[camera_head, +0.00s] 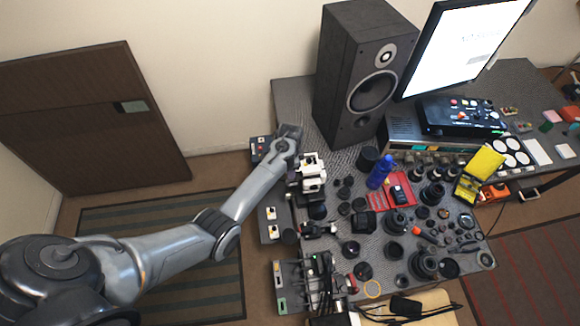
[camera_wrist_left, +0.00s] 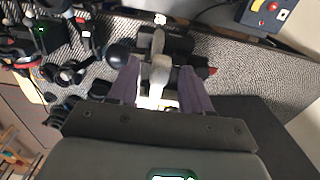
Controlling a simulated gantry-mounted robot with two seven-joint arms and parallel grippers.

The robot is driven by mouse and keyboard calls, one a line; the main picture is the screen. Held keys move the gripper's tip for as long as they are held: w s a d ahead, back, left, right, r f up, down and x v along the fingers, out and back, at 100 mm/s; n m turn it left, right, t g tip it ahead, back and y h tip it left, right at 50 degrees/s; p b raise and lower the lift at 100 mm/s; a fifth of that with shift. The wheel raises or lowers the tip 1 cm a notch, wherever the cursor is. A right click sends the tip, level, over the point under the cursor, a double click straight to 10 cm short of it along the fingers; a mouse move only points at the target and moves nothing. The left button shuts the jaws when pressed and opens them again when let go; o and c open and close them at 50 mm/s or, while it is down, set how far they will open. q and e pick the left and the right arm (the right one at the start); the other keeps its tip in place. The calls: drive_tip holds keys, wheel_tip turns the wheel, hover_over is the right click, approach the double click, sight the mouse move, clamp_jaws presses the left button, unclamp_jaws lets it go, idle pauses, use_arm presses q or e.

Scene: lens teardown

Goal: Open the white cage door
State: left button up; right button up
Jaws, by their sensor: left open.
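A white blocky device with dark parts (camera_head: 313,172) stands at the left edge of the grey table in the head view. I cannot make out a distinct cage door on it. My left gripper (camera_wrist_left: 160,68) is open in the left wrist view, with its two purple-grey fingers apart. A pale upright part (camera_wrist_left: 160,72) of the device shows between the fingers; I cannot tell whether they touch it. In the head view my left arm reaches in from the left and its hand is just above and left of the device, with the fingertips hidden. My right gripper is not in view.
A large black speaker (camera_head: 345,80) stands behind the device. A control box with a red button (camera_head: 262,148) sits to the left. Many dark lens parts (camera_head: 395,222) and a blue bottle (camera_head: 380,172) crowd the table on the right. Little bare surface shows.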

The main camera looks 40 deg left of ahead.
use_arm(q)
drive_tip(key=shift+f, duration=0.1)
clamp_jaws()
idle(0.3)
drive_tip(key=shift+a, duration=0.1)
